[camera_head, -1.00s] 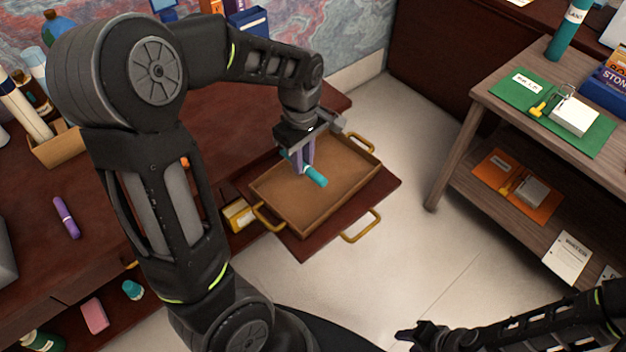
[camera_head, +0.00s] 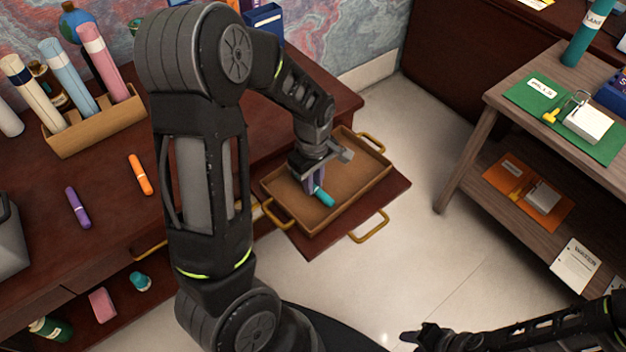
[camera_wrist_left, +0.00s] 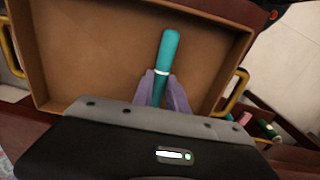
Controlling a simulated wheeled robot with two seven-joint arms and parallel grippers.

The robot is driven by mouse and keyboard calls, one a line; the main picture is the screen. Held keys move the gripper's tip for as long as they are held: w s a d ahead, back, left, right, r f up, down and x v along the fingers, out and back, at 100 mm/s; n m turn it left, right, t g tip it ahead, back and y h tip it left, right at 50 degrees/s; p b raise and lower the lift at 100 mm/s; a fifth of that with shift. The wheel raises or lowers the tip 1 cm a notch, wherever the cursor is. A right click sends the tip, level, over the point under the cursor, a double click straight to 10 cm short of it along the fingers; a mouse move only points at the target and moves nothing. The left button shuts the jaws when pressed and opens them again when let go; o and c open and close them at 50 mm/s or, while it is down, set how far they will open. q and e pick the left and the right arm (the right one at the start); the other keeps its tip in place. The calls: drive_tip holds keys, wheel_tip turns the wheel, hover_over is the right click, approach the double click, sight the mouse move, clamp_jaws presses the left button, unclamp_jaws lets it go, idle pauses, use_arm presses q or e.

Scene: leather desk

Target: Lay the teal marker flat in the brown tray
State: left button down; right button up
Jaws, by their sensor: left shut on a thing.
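The teal marker (camera_head: 323,196) is at my left gripper (camera_head: 314,182), inside the outline of the brown tray (camera_head: 358,196). In the left wrist view the marker (camera_wrist_left: 169,52) points away from the gripper (camera_wrist_left: 161,90), whose two purple-grey fingers are shut on it near its white ring. The tray (camera_wrist_left: 90,55) lies behind it. Whether the marker touches the tray floor is hard to tell. The marker's near end is hidden by the gripper. My right gripper (camera_head: 425,335) is at the bottom, dark and small, away from the tray.
The tray rests on a pulled-out drawer (camera_head: 397,188) with a brass handle (camera_head: 369,227). A purple marker (camera_head: 77,207) and an orange marker (camera_head: 139,174) lie on the desk. A wooden holder with rolls (camera_head: 95,128) stands at the back left. A shelf unit (camera_head: 463,150) stands at right.

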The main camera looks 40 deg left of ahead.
use_arm(q)
drive_tip(key=shift+f, duration=0.2)
drive_tip(key=c, duration=1.3)
unclamp_jaws()
drive_tip(key=shift+r, duration=0.1)
drive_tip(key=shift+r, duration=0.1)
wheel_tip(320, 180, up, 12)
drive_tip(key=shift+r, duration=0.1)
